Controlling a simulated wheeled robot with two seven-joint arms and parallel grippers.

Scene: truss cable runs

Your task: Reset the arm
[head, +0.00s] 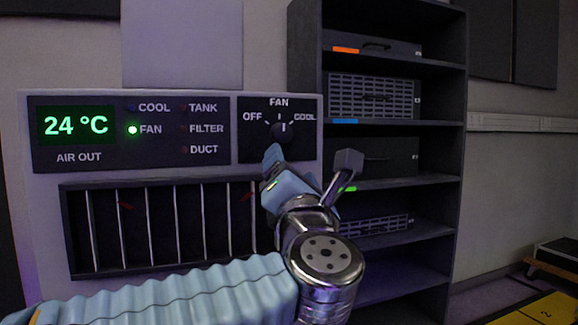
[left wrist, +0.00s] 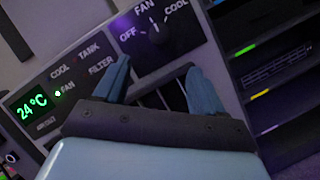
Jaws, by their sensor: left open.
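My left gripper (head: 311,170) is raised in front of the wall panel, just below and beside the rotary knob (head: 282,131). Its two fingers stand apart with nothing between them. In the left wrist view the left gripper (left wrist: 160,90) also shows open and empty, with the knob (left wrist: 155,28) beyond the fingertips. The knob sits under the label FAN, between OFF and COOL, and its mark points up toward FAN. I cannot tell whether a finger touches the panel. My right gripper is in neither view.
The air unit panel (head: 177,178) shows 24 °C on its display (head: 76,125), with a green FAN light lit. A vent with upright bars (head: 160,230) lies below. A dark shelf rack (head: 458,150) with several units stands right. A yellow surface (head: 545,309) is at lower right.

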